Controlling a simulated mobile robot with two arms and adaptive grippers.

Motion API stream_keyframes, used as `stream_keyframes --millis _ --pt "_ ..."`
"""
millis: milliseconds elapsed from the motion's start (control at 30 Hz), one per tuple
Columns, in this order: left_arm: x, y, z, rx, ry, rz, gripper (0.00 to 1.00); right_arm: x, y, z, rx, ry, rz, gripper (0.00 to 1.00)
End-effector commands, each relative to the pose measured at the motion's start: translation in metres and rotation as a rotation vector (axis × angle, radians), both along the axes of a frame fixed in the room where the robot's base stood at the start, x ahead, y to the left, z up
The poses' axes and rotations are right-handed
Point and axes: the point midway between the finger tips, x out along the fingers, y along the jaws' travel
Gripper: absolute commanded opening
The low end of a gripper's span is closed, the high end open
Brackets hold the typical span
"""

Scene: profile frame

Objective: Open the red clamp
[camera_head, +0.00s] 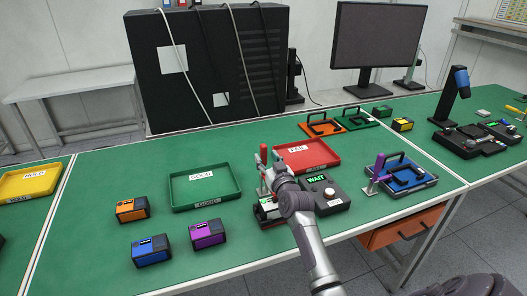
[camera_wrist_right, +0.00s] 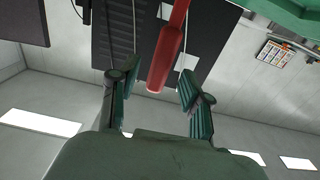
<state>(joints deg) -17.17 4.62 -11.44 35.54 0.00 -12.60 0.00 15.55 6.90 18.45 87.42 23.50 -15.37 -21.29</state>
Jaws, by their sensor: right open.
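The red clamp's handle (camera_head: 263,152) stands upright above a dark fixture (camera_head: 266,216) on the green table, left of the WAIT box. My right gripper (camera_head: 272,172) is at the handle, its arm coming in from the bottom and covering much of the clamp. In the right wrist view the red handle (camera_wrist_right: 168,58) comes down from the top between the two spread fingers (camera_wrist_right: 155,88), with a gap on each side. The right gripper is open. The clamp's base and pad are mostly hidden. My left gripper is not in view.
The WAIT box (camera_head: 325,196) stands close right of the fixture. A green tray (camera_head: 203,204) is to the left and a red tray (camera_head: 322,163) behind. Orange (camera_head: 132,210), blue (camera_head: 151,251) and purple (camera_head: 207,234) devices sit at left. A purple-handled clamp fixture (camera_head: 402,178) is right.

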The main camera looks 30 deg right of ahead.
Motion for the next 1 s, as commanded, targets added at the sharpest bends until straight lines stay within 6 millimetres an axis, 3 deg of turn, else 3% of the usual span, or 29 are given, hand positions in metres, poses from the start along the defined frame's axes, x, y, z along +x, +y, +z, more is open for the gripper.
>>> stream_keyframes --millis 200,600,867,1000 --pt "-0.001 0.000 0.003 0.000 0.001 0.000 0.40 0.028 -0.007 0.001 -0.001 0.000 0.000 0.48" --pt "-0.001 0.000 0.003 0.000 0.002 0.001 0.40 0.034 -0.009 0.000 -0.001 0.000 0.000 0.48" --pt "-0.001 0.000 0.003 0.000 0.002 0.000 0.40 0.034 -0.008 0.000 -0.001 0.001 0.000 0.05" --pt "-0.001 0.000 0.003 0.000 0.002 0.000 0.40 0.034 -0.009 0.000 -0.001 0.002 0.000 0.02"
